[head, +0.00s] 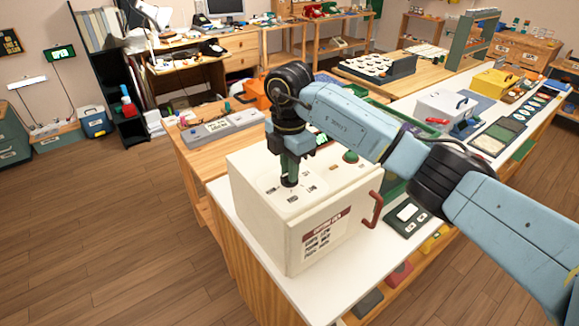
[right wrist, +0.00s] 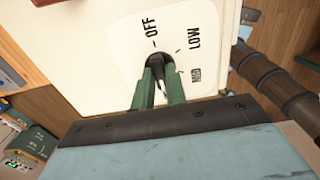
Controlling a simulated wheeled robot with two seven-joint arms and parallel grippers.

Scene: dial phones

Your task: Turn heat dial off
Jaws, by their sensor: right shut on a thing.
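The heat dial is a small black knob (right wrist: 155,68) on a white panel marked OFF, LOW and MID in the right wrist view. In the head view the dial (head: 289,181) is on top of a cream box (head: 260,220). My right gripper (right wrist: 157,82) has its green fingers shut on the knob from both sides. In the head view it (head: 289,170) points straight down onto the box top. The fingers hide part of the knob, and I cannot tell which mark it points to. My left gripper is not in view.
The cream box has a red handle (head: 373,210) and a green button (head: 350,157). It stands at the near end of a long white-topped counter (head: 409,245). A dark keypad device (head: 407,217) lies to its right, and a grey console (head: 220,128) behind it.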

